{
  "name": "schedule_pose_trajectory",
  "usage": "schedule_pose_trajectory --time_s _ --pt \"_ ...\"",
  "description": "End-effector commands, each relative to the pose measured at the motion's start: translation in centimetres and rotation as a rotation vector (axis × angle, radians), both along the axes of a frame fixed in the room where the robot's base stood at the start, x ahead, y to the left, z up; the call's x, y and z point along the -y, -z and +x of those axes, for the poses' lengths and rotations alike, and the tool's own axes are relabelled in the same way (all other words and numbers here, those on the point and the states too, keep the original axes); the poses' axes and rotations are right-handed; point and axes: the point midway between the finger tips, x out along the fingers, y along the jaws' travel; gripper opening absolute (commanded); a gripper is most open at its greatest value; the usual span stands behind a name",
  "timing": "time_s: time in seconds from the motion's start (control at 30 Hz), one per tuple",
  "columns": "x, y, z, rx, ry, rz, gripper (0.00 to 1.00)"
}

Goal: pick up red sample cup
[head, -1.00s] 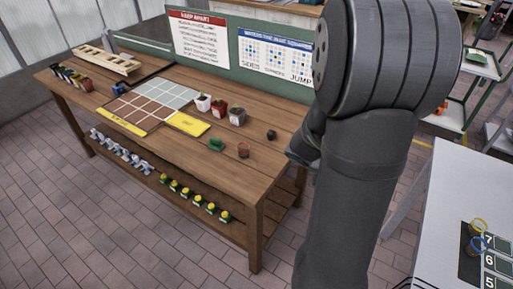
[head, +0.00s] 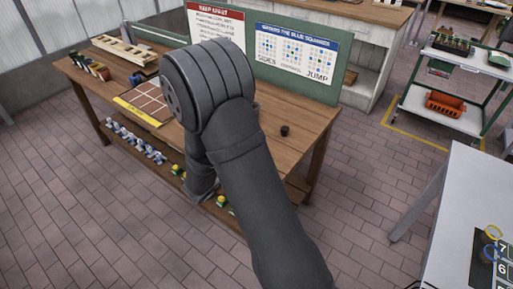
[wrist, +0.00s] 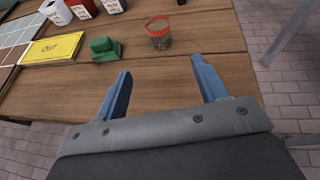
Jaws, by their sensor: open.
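The red sample cup (wrist: 159,38), small and see-through with a reddish rim and dark contents, stands upright on the wooden table (wrist: 180,72) in the wrist view. My gripper (wrist: 161,68) is open, with two blue fingers and nothing between them. The cup is beyond the fingertips, roughly in line with the gap and apart from both fingers. In the head view my arm hides the cup and the gripper.
A green block (wrist: 105,49) and a yellow card (wrist: 52,48) lie left of the cup. Pots, one of them white (wrist: 56,12), stand behind them. A small dark pot (head: 285,130) stands near the table's right end. Table around the cup is clear.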

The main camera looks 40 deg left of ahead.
Motion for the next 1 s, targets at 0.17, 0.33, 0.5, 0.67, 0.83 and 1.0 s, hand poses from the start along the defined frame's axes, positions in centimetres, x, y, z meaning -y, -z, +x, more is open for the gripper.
schedule_pose_trajectory --time_s 0.17,0.33,0.5,0.67,0.83,1.0 --pt "-0.3 1.3 3.3 -0.001 0.008 0.000 0.65" --pt "-0.8 2.8 6.8 -0.002 0.009 0.000 0.65" --pt "-1.3 3.9 9.5 -0.001 0.007 0.001 0.65" --pt "-1.5 4.3 10.6 -0.002 0.005 0.002 0.65" --pt "-1.7 4.6 12.2 0.000 0.008 0.003 0.65" --pt "-2.2 5.4 14.6 -0.002 0.008 0.002 0.65"
